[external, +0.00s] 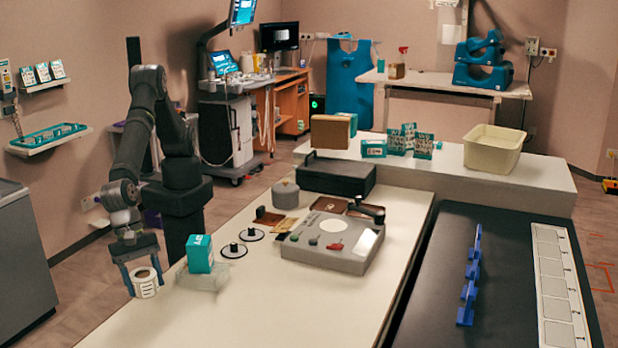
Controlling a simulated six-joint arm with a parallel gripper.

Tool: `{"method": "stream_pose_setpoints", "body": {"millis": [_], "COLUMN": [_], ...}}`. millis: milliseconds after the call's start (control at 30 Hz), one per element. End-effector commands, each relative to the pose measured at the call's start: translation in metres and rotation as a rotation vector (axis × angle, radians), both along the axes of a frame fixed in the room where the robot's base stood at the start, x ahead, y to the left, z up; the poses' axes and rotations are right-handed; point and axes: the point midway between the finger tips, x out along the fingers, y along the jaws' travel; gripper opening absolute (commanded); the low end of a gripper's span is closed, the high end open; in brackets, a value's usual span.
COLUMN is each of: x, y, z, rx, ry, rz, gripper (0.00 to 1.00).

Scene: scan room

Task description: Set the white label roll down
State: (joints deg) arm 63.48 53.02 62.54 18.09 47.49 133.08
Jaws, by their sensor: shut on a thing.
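The white label roll (146,284) is a short white cylinder with dark marks on its side and a brown core showing on top. My gripper (143,272) is shut on it, with a blue finger on either side. The roll is at the left edge of the cream table (270,307). I cannot tell whether its underside touches the table or hangs beside its edge.
A teal box (200,254) stands on a clear holder (203,278) just right of the roll. Two black discs with knobs (234,250) (251,234) and a grey device (334,241) lie farther right. The table's front middle is clear.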

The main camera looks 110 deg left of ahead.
Motion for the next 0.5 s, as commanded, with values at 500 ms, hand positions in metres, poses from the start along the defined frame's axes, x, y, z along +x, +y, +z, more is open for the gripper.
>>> {"method": "stream_pose_setpoints", "body": {"millis": [500], "x": [0.014], "y": [0.000], "z": [-0.048], "rx": [0.002], "ry": [-0.001], "rz": [-0.001], "gripper": [0.34]}}
